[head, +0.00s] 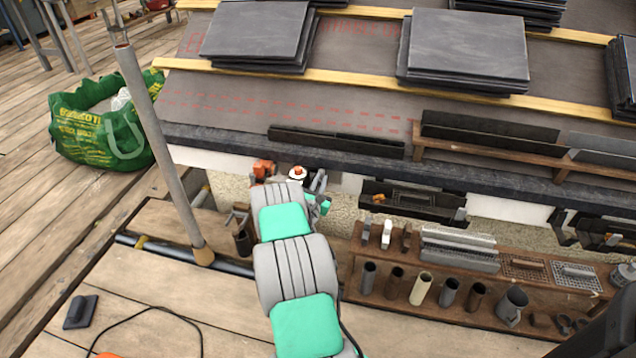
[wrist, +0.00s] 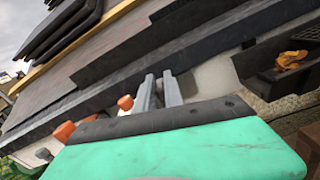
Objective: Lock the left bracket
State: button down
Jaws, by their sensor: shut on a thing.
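My gripper (head: 319,182) is at the eaves, just below the dark roof edge, left of the black gutter piece (head: 425,206). In the wrist view its two grey fingers (wrist: 161,90) point at the fascia with a narrow gap between them. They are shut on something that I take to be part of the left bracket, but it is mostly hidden. An orange-and-white fitting (head: 297,172) sits just left of the fingers. A second orange fitting (head: 263,168) is farther left; it also shows in the wrist view (wrist: 64,131). I cannot tell the bracket's lock position.
A grey pole (head: 160,150) stands left of my arm. A shelf with tubes and fittings (head: 422,288) lies to the right below the eaves. Slate stacks (head: 466,46) lie on the roof. A green bag (head: 95,125) stands on the deck at left.

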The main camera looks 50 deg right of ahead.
jog(key=shift+s+d+f+m+b, duration=0.25)
jog(key=shift+s+f+m+b, duration=0.4)
jog(key=shift+m+b, duration=1.35)
jog(key=shift+s+d+f+m+b, duration=0.3)
jog(key=shift+f+m+b, duration=0.55)
jog(key=shift+m, duration=2.2)
jog(key=shift+s+d+f+m+b, duration=0.15)
jog(key=shift+s+f+m+b, duration=0.55)
jog(key=shift+m+b, duration=1.3)
jog(key=shift+m+p, duration=0.55)
jog(key=shift+m, duration=0.1)
jog(key=c, duration=1.4)
grip_release()
jog(key=shift+w, duration=0.1)
jog(key=shift+c, duration=0.2)
jog(key=p+v, duration=0.1)
jog(key=v, duration=0.7)
jog(key=shift+p, duration=0.4)
jog(key=shift+d, duration=0.1)
